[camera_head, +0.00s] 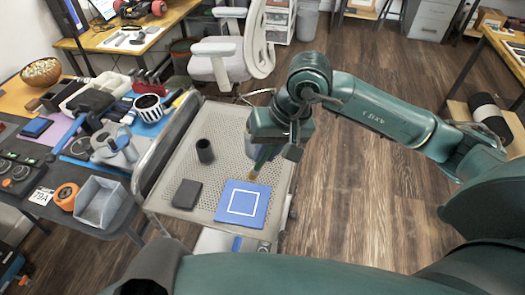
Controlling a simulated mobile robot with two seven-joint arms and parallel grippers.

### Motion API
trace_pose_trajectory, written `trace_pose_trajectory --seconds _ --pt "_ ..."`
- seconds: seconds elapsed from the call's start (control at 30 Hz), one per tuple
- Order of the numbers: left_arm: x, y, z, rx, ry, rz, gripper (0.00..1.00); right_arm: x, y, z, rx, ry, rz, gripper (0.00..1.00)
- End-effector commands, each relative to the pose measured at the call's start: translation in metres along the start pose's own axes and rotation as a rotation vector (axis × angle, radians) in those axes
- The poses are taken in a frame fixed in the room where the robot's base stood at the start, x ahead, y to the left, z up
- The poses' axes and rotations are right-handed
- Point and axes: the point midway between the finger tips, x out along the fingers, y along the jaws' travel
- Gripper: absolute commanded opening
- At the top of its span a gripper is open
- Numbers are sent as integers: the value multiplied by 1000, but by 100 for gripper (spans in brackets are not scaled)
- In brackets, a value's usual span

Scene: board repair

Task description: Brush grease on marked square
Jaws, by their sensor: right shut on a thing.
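A blue board (229,216) with a white square outline (243,203) lies on the perforated cart top. My right gripper (268,155) is shut on a brush (254,172), which points down. The brush's tip is at or just above the board's far right edge; I cannot tell whether it touches. A dark cup (205,151) stands upright on the cart, left of the gripper. I cannot see inside the cup. My left gripper is not in view.
The cart (221,125) also carries a dark flat block (187,194) left of the board. A cluttered workbench stands to the left, with a grey bin (99,205) near its edge. A white chair (222,60) stands behind the cart. Open wooden floor lies to the right.

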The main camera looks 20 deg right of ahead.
Motion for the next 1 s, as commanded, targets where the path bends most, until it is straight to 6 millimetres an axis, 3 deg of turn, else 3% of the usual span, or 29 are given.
trace_pose_trajectory --seconds 0.27,0.7,1.0 --pt "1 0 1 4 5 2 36 4 6 0 22 19 -18 0" --pt "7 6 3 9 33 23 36 44 17 6 21 18 -18 0" --pt "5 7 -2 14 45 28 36 46 18 6 20 20 -17 0"
